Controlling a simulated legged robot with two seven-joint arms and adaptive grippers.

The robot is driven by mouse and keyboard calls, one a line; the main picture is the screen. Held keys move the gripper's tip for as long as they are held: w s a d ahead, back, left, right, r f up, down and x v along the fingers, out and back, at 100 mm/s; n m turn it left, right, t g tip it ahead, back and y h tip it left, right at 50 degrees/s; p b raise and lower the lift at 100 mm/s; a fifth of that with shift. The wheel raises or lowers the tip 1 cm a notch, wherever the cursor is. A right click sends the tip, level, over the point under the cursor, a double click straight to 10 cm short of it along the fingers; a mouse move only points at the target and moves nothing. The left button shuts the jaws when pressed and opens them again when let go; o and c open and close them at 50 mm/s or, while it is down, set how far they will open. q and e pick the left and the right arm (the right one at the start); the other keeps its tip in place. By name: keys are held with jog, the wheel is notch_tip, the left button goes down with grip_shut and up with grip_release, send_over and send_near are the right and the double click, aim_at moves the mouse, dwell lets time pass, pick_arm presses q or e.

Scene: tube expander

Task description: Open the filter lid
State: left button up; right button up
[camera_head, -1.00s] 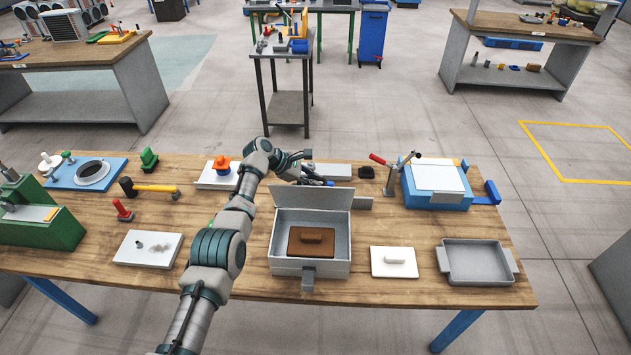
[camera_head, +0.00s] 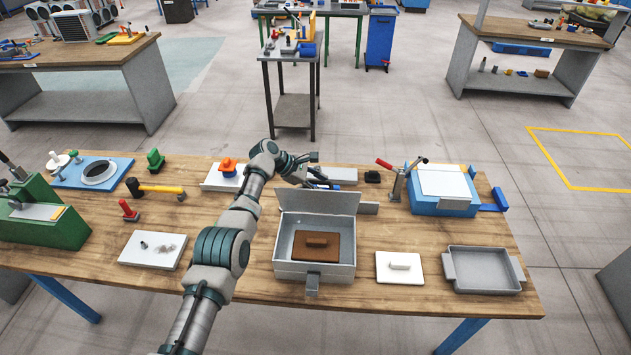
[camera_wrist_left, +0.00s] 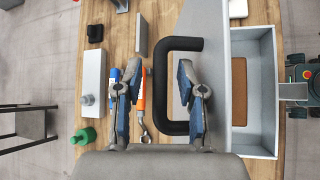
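The grey filter box (camera_head: 345,268) stands at the front middle of the table. Its lid (camera_head: 320,202) is raised, standing up at the back edge, so the inside shows. A brown block with a grip (camera_head: 317,245) lies inside. My left gripper (camera_head: 318,179) is behind the raised lid, partly hidden by it. In the left wrist view, the lid's black U-shaped handle (camera_wrist_left: 161,85) lies between the spread fingers of my left gripper (camera_wrist_left: 156,95). One finger is inside the handle loop and the other is outside it. The fingers look apart from the bar. My right gripper is not in view.
A white plate with a grip (camera_head: 399,267) and a grey tray (camera_head: 484,270) lie right of the box. A white board (camera_head: 153,249) and a hammer (camera_head: 158,189) lie left. A blue clamp fixture (camera_head: 443,191) stands back right.

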pick_arm(q)
jog(key=v, duration=1.2)
jog(key=shift+f, duration=0.15)
jog(key=shift+w, duration=0.1)
